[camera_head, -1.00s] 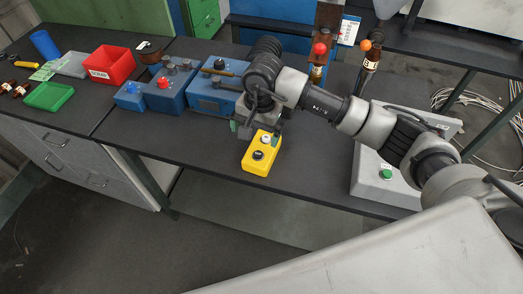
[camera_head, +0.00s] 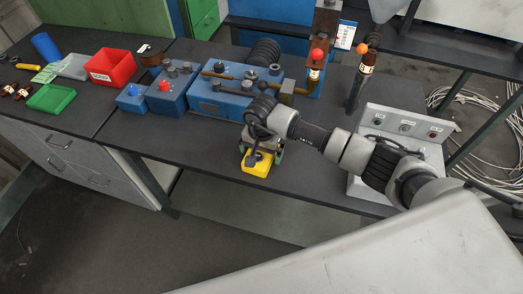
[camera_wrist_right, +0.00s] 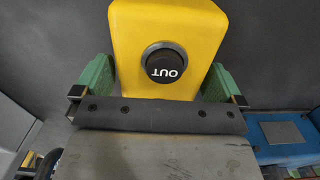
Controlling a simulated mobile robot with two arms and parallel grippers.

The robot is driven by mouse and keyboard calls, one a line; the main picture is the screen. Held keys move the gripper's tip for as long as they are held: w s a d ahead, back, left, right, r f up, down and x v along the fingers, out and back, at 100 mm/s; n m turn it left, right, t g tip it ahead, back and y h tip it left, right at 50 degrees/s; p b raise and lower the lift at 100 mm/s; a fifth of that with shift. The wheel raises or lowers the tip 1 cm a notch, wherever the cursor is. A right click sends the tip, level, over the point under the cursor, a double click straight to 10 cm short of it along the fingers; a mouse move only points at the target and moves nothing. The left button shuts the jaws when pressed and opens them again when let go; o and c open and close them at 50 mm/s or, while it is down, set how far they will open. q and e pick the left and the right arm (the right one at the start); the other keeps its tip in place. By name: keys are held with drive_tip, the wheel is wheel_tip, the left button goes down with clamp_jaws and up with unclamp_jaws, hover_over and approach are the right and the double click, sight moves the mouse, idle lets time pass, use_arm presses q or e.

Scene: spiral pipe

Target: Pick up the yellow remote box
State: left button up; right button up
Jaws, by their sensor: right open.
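The yellow remote box (camera_head: 257,168) sits on the dark table near its front edge, partly hidden under my right gripper in the head view. In the right wrist view the yellow remote box (camera_wrist_right: 168,25) shows a black button marked "OUT". My right gripper (camera_head: 262,158) is over the box. Its green fingers (camera_wrist_right: 160,80) stand open, one on each side of the box's near end. A narrow gap seems to show at the fingers, but I cannot tell whether either touches. My left gripper is not in view.
Blue machine blocks (camera_head: 225,100) with a pipe stand behind the box. A grey control panel (camera_head: 405,130) stands to the right. A red bin (camera_head: 110,67) and a green tray (camera_head: 50,97) lie at the left. The table left of the box is clear.

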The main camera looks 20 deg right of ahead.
drive_tip(key=shift+f, duration=0.1)
drive_tip(key=shift+c, duration=0.5)
drive_tip(key=c, duration=0.9)
